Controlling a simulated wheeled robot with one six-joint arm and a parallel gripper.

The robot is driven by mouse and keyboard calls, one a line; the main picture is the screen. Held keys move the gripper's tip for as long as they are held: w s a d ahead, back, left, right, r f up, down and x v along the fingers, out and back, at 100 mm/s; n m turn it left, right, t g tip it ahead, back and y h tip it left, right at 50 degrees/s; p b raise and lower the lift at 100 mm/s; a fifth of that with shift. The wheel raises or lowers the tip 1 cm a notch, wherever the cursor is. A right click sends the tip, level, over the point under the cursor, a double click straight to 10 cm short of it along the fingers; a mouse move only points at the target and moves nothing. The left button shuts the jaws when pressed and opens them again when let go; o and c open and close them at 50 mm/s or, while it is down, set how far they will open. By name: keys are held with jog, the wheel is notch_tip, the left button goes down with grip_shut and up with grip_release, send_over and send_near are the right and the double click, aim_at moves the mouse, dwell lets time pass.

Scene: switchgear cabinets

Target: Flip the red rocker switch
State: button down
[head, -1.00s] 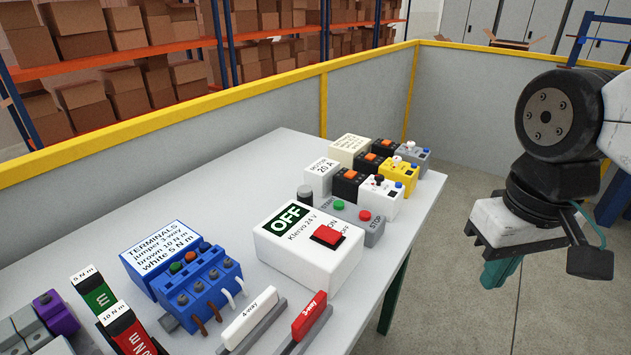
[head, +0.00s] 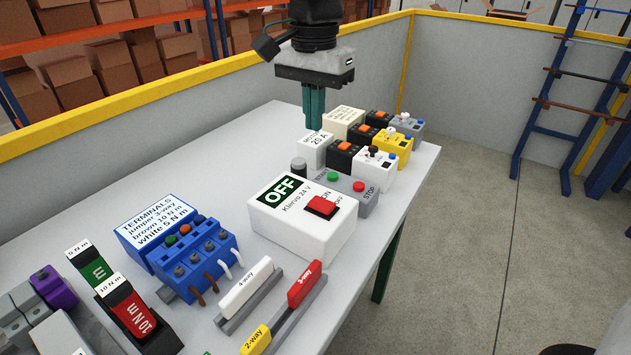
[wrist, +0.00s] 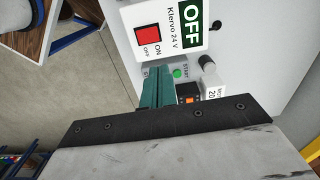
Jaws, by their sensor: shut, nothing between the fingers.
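The red rocker switch (head: 321,207) sits on top of a white box (head: 302,240) labelled "Klervo 24 V", with ON and OFF marked beside it. A dark green plate (head: 284,190) on the box reads OFF. The switch also shows in the wrist view (wrist: 148,41), upper middle. My gripper (head: 314,124), with green fingers, is shut and empty. It points down above the far part of the table, behind the white box and apart from it. In the wrist view the fingers (wrist: 157,72) point toward the box.
A grey START/STOP button box (head: 350,193) stands just behind the white box. Several small labelled devices (head: 378,165) stand at the far right. A blue terminal block (head: 190,262) is to the left. Jumper bars (head: 305,284) lie in front. The table's far left surface (head: 235,150) is clear.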

aim_at(316, 195)
jog(key=shift+d, duration=0.1)
dwell(0.3)
notch_tip(316, 195, down, 14)
dwell(0.5)
jog(key=shift+f, duration=0.1)
